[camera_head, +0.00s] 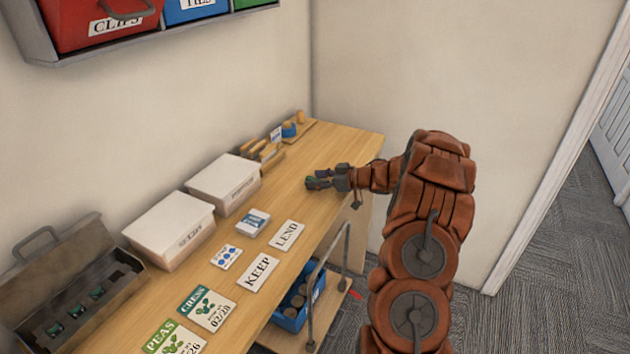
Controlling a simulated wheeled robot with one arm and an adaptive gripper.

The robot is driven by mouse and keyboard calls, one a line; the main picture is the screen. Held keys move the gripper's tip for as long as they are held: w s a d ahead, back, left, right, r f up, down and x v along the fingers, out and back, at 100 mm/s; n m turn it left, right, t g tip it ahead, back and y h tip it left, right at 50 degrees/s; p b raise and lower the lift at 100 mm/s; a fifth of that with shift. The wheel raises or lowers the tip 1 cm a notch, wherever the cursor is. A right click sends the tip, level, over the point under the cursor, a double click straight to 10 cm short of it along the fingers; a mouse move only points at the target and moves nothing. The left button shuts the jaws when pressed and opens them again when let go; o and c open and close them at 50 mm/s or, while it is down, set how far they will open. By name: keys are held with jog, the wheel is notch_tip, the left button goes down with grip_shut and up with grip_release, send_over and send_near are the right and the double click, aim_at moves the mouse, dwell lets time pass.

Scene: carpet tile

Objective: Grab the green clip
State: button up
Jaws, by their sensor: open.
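My gripper (318,180) is open, low over the right part of the wooden table (340,150), near its front edge. A small dark-green patch (311,183) shows at its fingertips. I cannot tell whether that is a green clip or part of the fingers. Several small green pieces (75,311) sit in a row in the open grey-brown metal box (30,325) at the lower left, far from my gripper. They are too small to identify surely.
Two white boxes (172,225) (224,182) stand along the wall. KEEP (258,272) and LEND (287,235) cards and seed packets (207,307) lie in front. Wooden holders (262,152) stand behind my gripper. A blue bin (292,308) is below. Red CLIPS bin (95,25) hangs above.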

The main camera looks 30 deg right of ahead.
jog(key=c, duration=0.9)
jog(key=shift+c, duration=0.2)
